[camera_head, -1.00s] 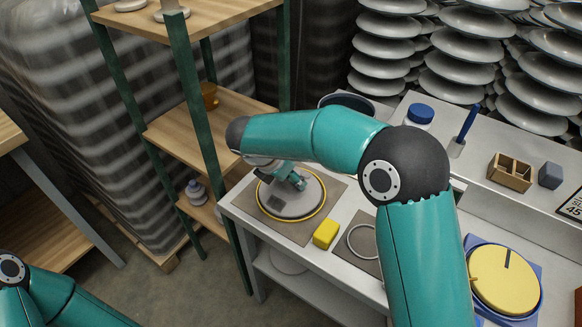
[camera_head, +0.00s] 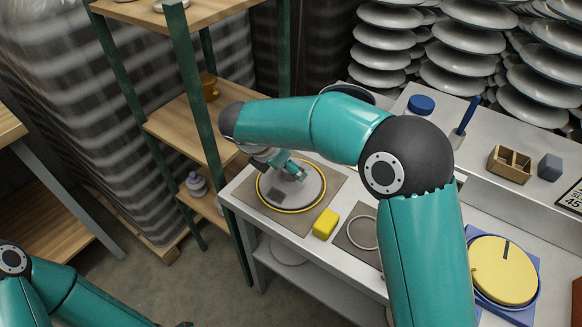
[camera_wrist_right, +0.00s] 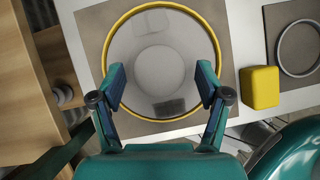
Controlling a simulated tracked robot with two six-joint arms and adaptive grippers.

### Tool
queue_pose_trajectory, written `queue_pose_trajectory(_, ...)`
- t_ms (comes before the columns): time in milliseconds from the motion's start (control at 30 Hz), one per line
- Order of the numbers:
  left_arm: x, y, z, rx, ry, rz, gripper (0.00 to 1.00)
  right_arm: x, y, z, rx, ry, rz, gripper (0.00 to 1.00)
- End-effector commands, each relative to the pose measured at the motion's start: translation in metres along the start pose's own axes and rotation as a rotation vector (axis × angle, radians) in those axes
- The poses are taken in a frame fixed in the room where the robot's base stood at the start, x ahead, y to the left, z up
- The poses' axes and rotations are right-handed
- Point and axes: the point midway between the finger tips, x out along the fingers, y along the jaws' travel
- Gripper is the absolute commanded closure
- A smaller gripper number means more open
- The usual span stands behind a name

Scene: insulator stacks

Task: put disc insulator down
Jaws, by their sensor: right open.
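The grey disc insulator (camera_head: 306,193) lies flat on a brown mat (camera_head: 330,182) at the left end of the white bench, inside a yellow ring (camera_head: 300,210). In the right wrist view the disc (camera_wrist_right: 155,55) looks centred in the ring, with a paler round middle. My right gripper (camera_head: 297,172) is over the disc. In the wrist view its two fingers (camera_wrist_right: 160,82) are wide apart, one over each side of the disc, with nothing between them. Whether the fingertips touch the disc cannot be told. My left arm shows at the lower left; its gripper fingers are not visible.
A yellow block (camera_head: 326,224) and a thin grey ring (camera_head: 362,232) on a second mat are right of the disc. A yellow disc (camera_head: 503,270) sits at lower right. A wooden shelf rack (camera_head: 165,130) stands close left. Plate stacks (camera_head: 460,50) fill the back.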

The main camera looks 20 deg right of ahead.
Motion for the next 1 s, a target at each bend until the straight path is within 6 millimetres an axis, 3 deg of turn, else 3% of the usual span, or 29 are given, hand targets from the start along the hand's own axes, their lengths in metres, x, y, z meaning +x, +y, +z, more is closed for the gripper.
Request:
queue_pose_trajectory(200,-0.003,0.001,0.000,0.000,0.000,0.000,0.60,-0.047,0.001,0.000,0.000,-0.001,0.006,0.24)
queue_pose_trajectory(433,-0.006,0.002,0.000,0.000,0.000,0.000,0.60,-0.084,0.001,0.000,-0.001,-0.001,0.002,0.24)
queue_pose_trajectory(600,-0.007,0.002,0.000,0.000,0.000,0.000,0.60,-0.095,0.001,-0.001,-0.001,0.000,0.001,0.24)
queue_pose_trajectory(1000,-0.007,0.002,0.000,0.000,0.000,0.000,0.60,-0.096,0.001,-0.001,-0.002,0.000,0.001,0.24)
